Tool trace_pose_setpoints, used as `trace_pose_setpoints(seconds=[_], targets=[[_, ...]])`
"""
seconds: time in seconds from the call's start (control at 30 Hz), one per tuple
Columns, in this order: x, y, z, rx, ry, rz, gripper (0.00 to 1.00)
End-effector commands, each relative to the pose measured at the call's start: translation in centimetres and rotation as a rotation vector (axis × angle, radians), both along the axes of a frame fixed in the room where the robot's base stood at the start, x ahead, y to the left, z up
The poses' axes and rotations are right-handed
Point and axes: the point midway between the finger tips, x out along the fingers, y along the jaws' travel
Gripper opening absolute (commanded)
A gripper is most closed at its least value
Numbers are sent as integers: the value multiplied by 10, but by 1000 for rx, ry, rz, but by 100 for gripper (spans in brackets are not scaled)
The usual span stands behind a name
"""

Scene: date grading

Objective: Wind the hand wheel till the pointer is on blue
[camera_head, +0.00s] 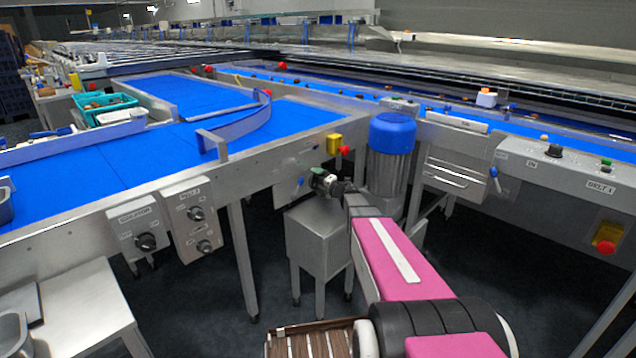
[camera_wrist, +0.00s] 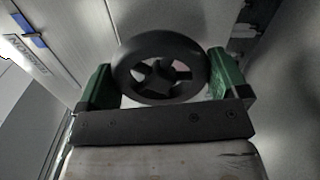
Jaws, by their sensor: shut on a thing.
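The hand wheel (camera_wrist: 160,68) is a dark ring with several spokes, and it fills the middle of the wrist view. My gripper (camera_wrist: 160,85) has one green finger on each side of the wheel and is shut on its rim. In the head view my gripper (camera_head: 322,180) is at the front side of the conveyor frame, above a grey metal box stand. The wheel is largely hidden by the gripper there. I cannot make out a pointer or its colour scale in either view.
A blue-capped motor (camera_head: 391,150) stands close right of my gripper. A yellow box with a red button (camera_head: 340,146) is just above it. Control boxes with knobs (camera_head: 170,226) hang at the left. Blue conveyor belts (camera_head: 150,150) run behind. Dark floor shows between the legs.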

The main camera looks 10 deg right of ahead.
Motion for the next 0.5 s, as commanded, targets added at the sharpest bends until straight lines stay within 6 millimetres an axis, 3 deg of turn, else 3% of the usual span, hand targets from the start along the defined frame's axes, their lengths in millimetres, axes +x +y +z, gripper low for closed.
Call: trace_pose_setpoints(seconds=[0.5], targets=[[0, 0, -1, 227, 166, 0, 69]])
